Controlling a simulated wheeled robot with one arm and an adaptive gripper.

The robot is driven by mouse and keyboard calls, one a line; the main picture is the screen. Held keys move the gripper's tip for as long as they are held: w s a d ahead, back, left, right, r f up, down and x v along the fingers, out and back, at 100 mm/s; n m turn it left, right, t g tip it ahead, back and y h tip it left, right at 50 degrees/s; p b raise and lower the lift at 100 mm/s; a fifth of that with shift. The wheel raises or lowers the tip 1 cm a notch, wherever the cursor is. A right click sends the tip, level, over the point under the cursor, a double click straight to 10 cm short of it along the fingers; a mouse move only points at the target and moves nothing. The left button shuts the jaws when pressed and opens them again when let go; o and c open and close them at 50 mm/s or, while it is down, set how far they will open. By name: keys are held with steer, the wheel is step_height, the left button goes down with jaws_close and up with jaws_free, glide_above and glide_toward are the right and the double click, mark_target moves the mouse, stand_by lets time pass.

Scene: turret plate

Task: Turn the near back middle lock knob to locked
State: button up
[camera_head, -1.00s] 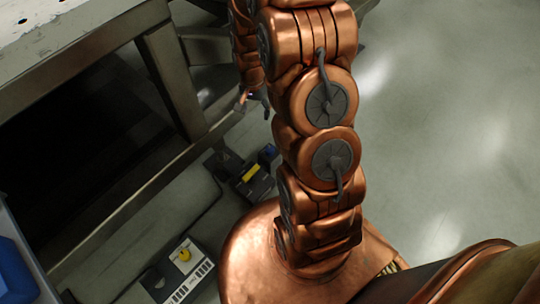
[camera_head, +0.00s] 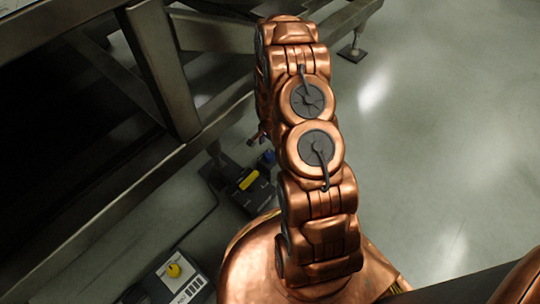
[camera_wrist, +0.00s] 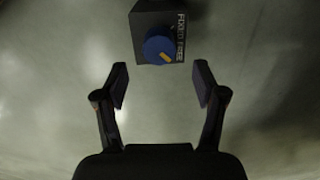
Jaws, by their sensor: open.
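In the wrist view a blue round knob (camera_wrist: 160,48) with a yellow pointer mark sits on a dark box (camera_wrist: 150,18). The pointer slants towards the lower right. White lettering runs beside the knob, too blurred to read surely. My gripper (camera_wrist: 161,84) is open and empty, its two fingers apart just below the knob in the picture, not touching it. In the head view a dark unit (camera_head: 245,197) with a yellow part (camera_head: 248,180) and a blue part (camera_head: 267,157) stands on the floor. My arm hides most of the gripper there.
A grey metal table frame (camera_head: 165,70) with legs and low rails stands at the left, close to the arm. A box with a yellow knob (camera_head: 173,270) and a white label lies at the lower left. The floor (camera_head: 430,150) at the right is clear.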

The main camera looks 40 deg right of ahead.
mark_target(270, 154)
step_height(270, 154, down, 6)
steer(key=shift+s+f+b, duration=0.1)
steer(key=shift+f+b, duration=0.05)
steer(key=shift+b, duration=0.75)
steer(key=shift+c, duration=0.2)
steer(key=c, duration=1.1)
